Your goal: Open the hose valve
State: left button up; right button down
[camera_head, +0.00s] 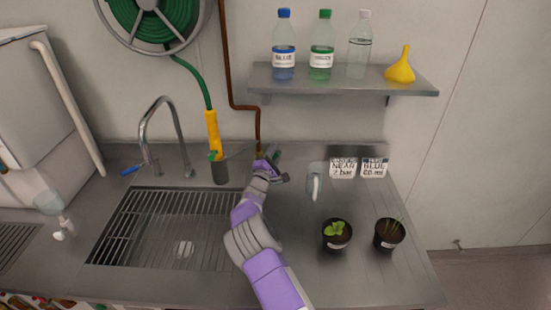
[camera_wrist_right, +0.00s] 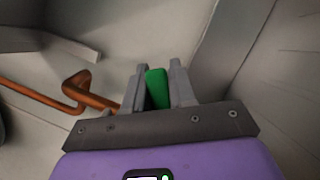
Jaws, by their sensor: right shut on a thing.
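My right gripper (camera_head: 274,155) reaches over the counter to the foot of the copper pipe (camera_head: 258,125) by the back wall. In the right wrist view its two grey fingers (camera_wrist_right: 160,88) are shut on a green valve handle (camera_wrist_right: 157,88), which sits between them. The copper pipe also shows there, bending in from the left (camera_wrist_right: 80,92). In the head view the gripper and wrist hide most of the valve. A green hose (camera_head: 195,80) runs from a wall reel (camera_head: 160,15) to a yellow spray nozzle (camera_head: 213,130), upright in a grey holder (camera_head: 220,172). My left gripper does not show.
A sink with a grid (camera_head: 150,230) and a curved tap (camera_head: 150,115) lie to the left. A shelf (camera_head: 340,84) with bottles hangs above.

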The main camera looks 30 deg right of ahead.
jog(key=shift+w+a+r+n, duration=0.1)
jog(key=shift+a+r+n, duration=0.1)
jog(key=shift+n, duration=0.3)
jog(key=c, duration=1)
grip_release()
jog(key=shift+p+v, duration=0.3)
jog(key=shift+v, duration=3.45)
jog(key=shift+d, duration=0.1)
